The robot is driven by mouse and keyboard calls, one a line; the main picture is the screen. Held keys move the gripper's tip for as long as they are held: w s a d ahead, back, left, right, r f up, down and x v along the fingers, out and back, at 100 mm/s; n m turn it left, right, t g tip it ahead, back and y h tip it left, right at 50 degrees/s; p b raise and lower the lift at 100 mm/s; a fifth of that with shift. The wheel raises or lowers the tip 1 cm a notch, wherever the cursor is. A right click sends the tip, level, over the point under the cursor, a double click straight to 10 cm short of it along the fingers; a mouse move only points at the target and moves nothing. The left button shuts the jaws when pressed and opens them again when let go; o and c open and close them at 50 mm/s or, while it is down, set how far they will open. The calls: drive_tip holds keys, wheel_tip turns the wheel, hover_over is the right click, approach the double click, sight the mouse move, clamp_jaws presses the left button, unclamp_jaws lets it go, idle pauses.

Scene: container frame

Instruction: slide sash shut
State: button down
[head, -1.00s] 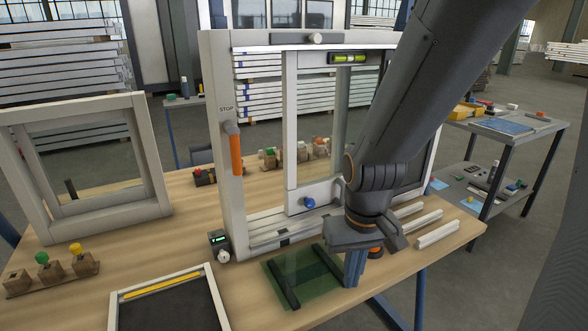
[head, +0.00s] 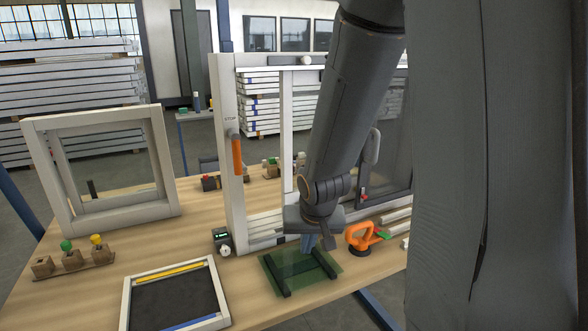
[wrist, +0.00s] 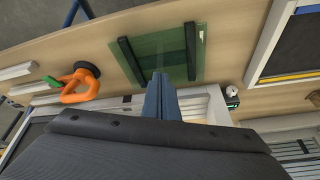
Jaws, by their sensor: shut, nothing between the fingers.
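The white container frame (head: 228,170) stands upright on the bench, with an orange handle (head: 237,155) and a STOP label on its left post. The pale upright of the sash (head: 287,135) shows inside it, apart from the left post with an open gap between. My arm hides the sash's middle and lower right. My gripper (head: 320,243) is shut and empty, pointing down in front of the frame's lower rail, near the green glass plate. In the wrist view its closed blue fingers (wrist: 160,92) show beside the frame's rail (wrist: 200,104), holding nothing.
A green glass plate (head: 300,270) with black bars lies below my gripper. An orange suction lifter (head: 362,238) stands to its right. A dark-panelled tray (head: 175,296), a smaller white frame (head: 45,170) and colored knobs on a block (head: 75,262) occupy the left bench.

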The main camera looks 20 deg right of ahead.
drive_tip(key=w+d+r+m+t, duration=0.2)
drive_tip(key=w+d+m+t, duration=0.15)
drive_tip(key=w+d, duration=0.4)
drive_tip(key=m+t+y+p, duration=0.3)
drive_tip(key=m+t+y, duration=0.3)
drive_tip(key=m+t, duration=0.25)
approach(295, 165)
drive_tip(key=s+d+n, duration=0.1)
drive_tip(key=s+d, duration=0.3)
drive_tip(key=d, duration=0.1)
drive_tip(key=shift+t, duration=0.3)
drive_tip(key=w+a+p, duration=0.1)
drive_tip(key=w+a, duration=0.1)
drive_tip(key=w, duration=0.1)
drive_tip(key=w+a+p, duration=0.1)
drive_tip(key=w+a, duration=0.1)
drive_tip(key=w, duration=0.1)
drive_tip(key=w+a+p, duration=0.1)
drive_tip(key=w+a, duration=0.1)
drive_tip(key=w, duration=0.2)
drive_tip(key=shift+p, duration=0.35)
drive_tip(key=shift+a+f, duration=0.15)
drive_tip(key=shift+a, duration=0.35)
